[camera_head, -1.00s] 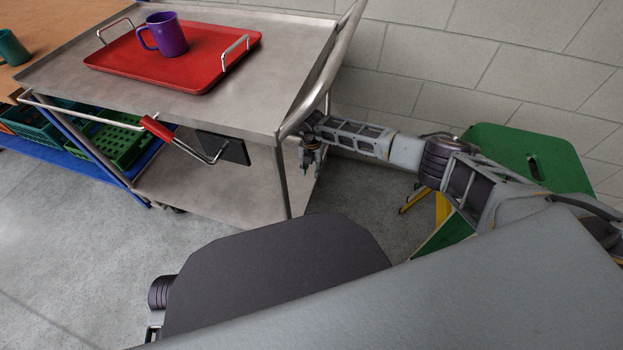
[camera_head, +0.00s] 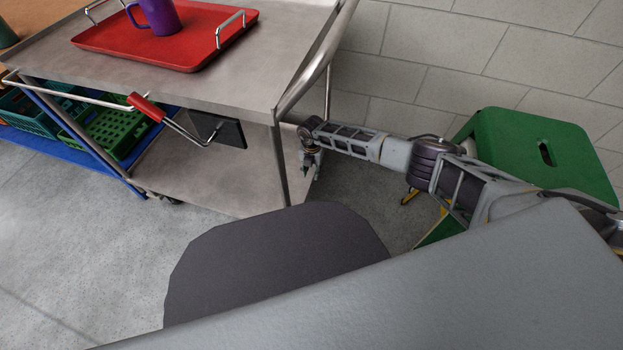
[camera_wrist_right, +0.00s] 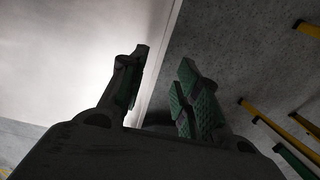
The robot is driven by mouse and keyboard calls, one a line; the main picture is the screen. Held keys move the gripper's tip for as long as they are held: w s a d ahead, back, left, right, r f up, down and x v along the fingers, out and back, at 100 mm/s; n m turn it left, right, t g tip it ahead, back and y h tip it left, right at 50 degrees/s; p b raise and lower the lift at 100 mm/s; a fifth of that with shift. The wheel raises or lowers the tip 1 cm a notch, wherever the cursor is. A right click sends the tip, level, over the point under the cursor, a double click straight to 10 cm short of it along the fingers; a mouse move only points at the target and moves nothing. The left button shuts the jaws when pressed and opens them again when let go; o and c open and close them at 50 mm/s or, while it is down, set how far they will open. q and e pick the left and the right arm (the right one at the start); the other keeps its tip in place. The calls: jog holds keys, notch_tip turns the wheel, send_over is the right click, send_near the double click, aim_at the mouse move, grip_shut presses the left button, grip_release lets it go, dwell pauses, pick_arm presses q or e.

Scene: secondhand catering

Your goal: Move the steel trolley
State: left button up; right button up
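The steel trolley (camera_head: 240,84) stands at the upper left in the head view, with a flat top, a lower shelf (camera_head: 225,190) and a bent tube handle (camera_head: 318,62) at its right end. A red tray (camera_head: 190,59) with a purple mug (camera_head: 160,16) sits on top. My right gripper (camera_head: 310,174) hangs below the handle, beside the trolley's right front leg. In the right wrist view, its fingers (camera_wrist_right: 163,88) are apart, with a pale trolley edge (camera_wrist_right: 160,72) showing between them; I cannot tell whether they touch it. My left gripper is out of view.
A green stool (camera_head: 540,150) with yellow legs stands right of the trolley, close to my right arm. A block wall (camera_head: 430,60) runs behind. Green crates (camera_head: 110,135) on a blue shelf are at left. A red-gripped bar (camera_head: 147,107) sticks out from the trolley's front. Floor is clear at lower left.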

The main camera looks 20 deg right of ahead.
aim_at(311, 179)
jog(key=shift+f+b, duration=1.1)
jog(key=shift+f, duration=1.25)
grip_shut()
